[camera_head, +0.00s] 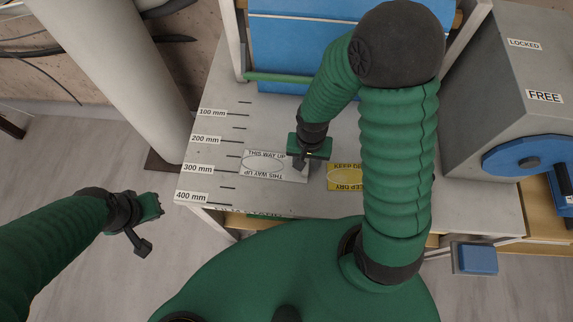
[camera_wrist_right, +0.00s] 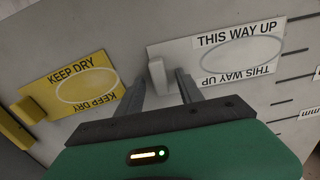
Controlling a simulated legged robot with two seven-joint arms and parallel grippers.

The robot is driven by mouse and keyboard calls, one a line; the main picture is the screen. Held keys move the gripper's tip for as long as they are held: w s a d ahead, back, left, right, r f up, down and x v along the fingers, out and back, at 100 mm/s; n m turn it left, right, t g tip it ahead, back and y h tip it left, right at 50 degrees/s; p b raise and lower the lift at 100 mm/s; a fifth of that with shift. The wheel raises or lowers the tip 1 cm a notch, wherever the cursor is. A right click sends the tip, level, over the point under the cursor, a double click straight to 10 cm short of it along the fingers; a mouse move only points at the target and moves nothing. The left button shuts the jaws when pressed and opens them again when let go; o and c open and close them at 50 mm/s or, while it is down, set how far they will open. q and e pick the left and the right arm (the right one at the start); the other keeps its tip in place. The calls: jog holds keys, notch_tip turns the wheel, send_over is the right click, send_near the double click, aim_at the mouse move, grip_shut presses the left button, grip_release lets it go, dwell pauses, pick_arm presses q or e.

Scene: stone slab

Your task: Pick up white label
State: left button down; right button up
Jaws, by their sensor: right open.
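The white label (camera_head: 262,168) reads THIS WAY UP and lies flat on the grey stone slab. In the right wrist view, the white label (camera_wrist_right: 218,58) has a raised white tab (camera_wrist_right: 157,74) at its left end. My right gripper (camera_head: 304,158) is over the label's right end in the head view. In the wrist view, its open fingers (camera_wrist_right: 161,84) stand on either side of the tab, with gaps visible. Whether the tips touch the slab is unclear. My left gripper (camera_head: 148,213) hangs over the floor at the left, away from the slab; its fingers are unclear.
A yellow KEEP DRY label (camera_head: 344,178) lies right of the white one, with its own yellow tab (camera_wrist_right: 28,110). Millimetre marks (camera_head: 205,139) run down the slab's left side. A blue panel (camera_head: 300,45) stands behind; a grey machine (camera_head: 510,90) stands at the right.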

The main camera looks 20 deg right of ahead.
grip_shut()
jog(key=shift+r, duration=0.2)
dwell(0.3)
